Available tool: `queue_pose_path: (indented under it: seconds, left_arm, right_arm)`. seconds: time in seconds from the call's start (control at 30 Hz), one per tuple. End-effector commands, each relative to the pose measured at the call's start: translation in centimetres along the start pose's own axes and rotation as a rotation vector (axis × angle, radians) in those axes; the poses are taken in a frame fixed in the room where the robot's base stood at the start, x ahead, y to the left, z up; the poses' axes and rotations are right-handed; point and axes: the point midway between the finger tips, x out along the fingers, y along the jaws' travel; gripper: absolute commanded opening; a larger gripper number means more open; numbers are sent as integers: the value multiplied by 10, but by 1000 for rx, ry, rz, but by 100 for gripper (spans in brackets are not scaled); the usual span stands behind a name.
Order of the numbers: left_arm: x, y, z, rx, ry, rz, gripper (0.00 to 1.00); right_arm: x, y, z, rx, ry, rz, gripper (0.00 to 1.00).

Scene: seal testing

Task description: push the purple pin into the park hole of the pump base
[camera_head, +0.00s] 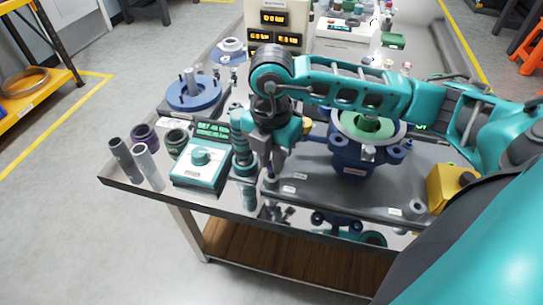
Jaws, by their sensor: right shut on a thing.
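My right gripper (271,172) reaches in from the right and points down over the front left part of the dark pump base plate (318,193). It is shut on the purple pin (270,183), of which only a small dark part shows below the fingers. The pin's lower end is at or close to the plate near its left edge. I cannot tell how deep it sits, and the park hole itself is hidden. The blue pump body (352,158) with a green inside stands on the plate to the right. My left gripper is not in view.
A teal control box (199,166) with a knob stands left of the plate. Grey tubes (147,166) and dark rings (145,137) stand at the table's left end. A blue round fixture (193,92) is behind. A yellow block (449,187) is at the right.

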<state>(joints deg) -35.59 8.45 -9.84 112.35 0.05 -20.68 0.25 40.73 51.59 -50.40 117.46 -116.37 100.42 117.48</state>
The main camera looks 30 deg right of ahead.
Motion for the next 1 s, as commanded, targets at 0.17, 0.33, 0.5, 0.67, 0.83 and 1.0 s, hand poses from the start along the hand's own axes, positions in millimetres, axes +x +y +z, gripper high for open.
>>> queue_pose_path:
  seconds: [0.17, 0.33, 0.5, 0.67, 0.83, 1.0]
  left_arm:
    - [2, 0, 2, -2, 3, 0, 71]
    - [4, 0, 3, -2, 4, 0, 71]
    - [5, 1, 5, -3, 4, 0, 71]
    - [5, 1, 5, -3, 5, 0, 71]
    - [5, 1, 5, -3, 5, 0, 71]
    - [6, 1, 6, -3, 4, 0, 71]
  right_arm:
    - [4, 0, 0, 0, 0, 0, 0]
    - [7, 0, 0, 0, 0, 0, 0]
    - [10, 0, 0, 0, 0, 0, 0]
    - [11, 0, 0, 0, 0, 0, 0]
    - [10, 0, 0, 0, 0, 0, 0]
    - [11, 0, 0, 0, 0, 0, 0]
